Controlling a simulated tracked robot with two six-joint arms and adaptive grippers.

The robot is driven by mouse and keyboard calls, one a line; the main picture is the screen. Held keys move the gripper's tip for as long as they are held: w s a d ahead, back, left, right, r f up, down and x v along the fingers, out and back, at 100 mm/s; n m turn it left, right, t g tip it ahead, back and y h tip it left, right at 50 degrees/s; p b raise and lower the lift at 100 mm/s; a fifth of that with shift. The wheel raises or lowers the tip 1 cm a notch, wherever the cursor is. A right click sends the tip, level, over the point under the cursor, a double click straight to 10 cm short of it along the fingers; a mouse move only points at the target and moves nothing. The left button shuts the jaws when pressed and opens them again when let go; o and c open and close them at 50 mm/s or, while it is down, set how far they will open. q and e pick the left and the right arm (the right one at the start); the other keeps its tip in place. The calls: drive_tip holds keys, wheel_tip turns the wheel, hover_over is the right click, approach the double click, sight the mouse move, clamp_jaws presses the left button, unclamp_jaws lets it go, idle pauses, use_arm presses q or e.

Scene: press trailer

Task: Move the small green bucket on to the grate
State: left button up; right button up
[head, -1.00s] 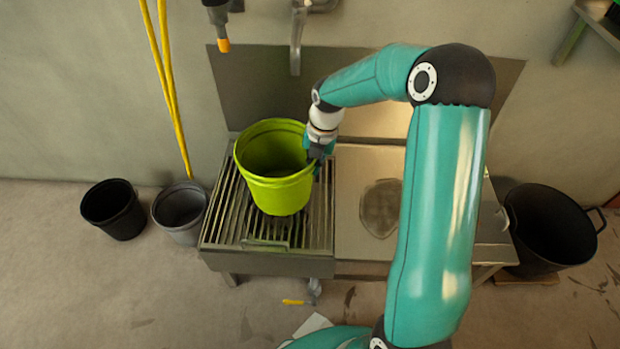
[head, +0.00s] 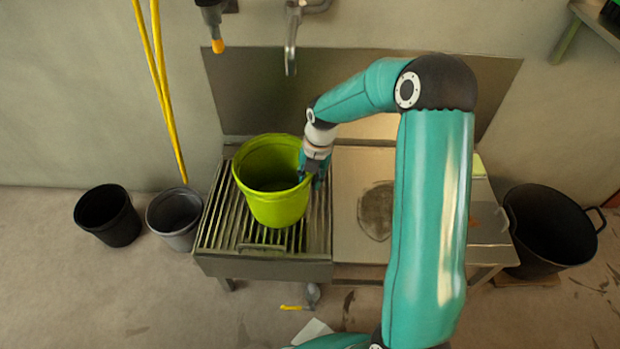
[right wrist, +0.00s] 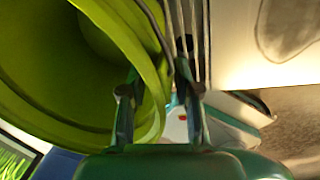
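My right gripper (head: 311,180) is at the bucket's right rim. In the right wrist view, the fingers of the right gripper (right wrist: 158,80) straddle the wall of the green bucket (right wrist: 60,95), one inside and one outside. A gap shows between the wall and the outer finger, so the gripper looks open. The thin handle lies along the rim. My left gripper is not in view.
A steel worktop (head: 350,245) adjoins the grate on the right. A black bucket (head: 108,215) and a grey bucket (head: 175,217) stand on the floor at left. A large black tub (head: 550,228) stands at right. Yellow hoses (head: 160,75) hang at the wall.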

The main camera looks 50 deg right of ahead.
drive_tip(key=shift+r, duration=0.1)
wheel_tip(320, 180, up, 12)
drive_tip(key=s+p, duration=0.1)
drive_tip(key=p, duration=0.3)
drive_tip(key=shift+s+d, duration=0.25)
drive_tip(key=shift+d, duration=0.15)
